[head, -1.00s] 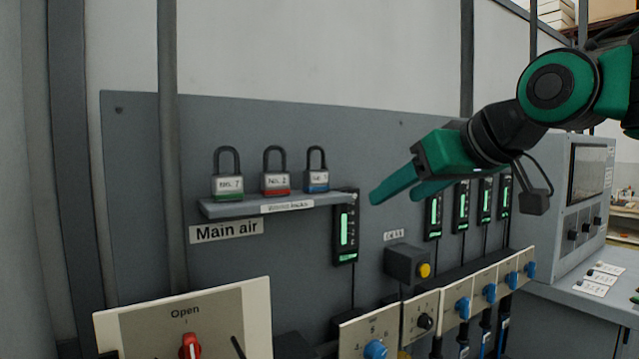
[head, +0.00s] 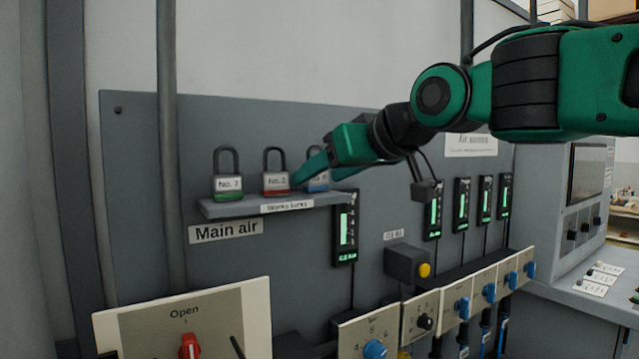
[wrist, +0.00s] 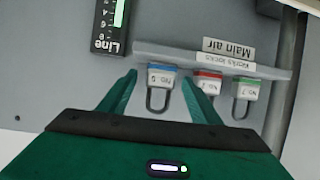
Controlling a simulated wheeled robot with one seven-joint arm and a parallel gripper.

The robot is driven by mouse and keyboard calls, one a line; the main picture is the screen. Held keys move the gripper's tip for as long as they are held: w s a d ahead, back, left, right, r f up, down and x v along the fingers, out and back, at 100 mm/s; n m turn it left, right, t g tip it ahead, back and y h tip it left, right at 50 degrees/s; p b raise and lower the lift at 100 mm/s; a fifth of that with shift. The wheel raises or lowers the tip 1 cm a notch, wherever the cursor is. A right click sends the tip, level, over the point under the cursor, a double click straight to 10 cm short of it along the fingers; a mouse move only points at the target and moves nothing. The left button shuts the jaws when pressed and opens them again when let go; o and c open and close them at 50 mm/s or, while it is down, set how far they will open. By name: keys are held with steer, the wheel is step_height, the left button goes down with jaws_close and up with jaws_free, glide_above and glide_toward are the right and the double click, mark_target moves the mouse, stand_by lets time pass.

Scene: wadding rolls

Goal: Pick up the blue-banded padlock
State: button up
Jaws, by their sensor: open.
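The blue-banded padlock (head: 317,184) stands on the right end of a small grey shelf (head: 228,208), mostly hidden behind my gripper in the head view. In the wrist view, which is upside down, the blue-banded padlock (wrist: 161,80) shows whole, with its shackle toward me. My gripper (head: 312,176) is open, and in the wrist view its two fingers (wrist: 160,82) lie on either side of this padlock, with a gap visible on each side. A red-banded padlock (head: 276,179) and a green-banded padlock (head: 228,183) stand to its left on the shelf.
The red-banded padlock is close beside one finger. A grey back panel (head: 140,160) is behind the shelf. A lit gauge (head: 345,228) hangs just below the shelf's right end. A black box with a yellow button (head: 424,270) juts out lower right.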

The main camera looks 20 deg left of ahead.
steer(key=shift+x, duration=1.2)
steer(key=c, duration=1.2)
steer(key=shift+r, duration=0.15)
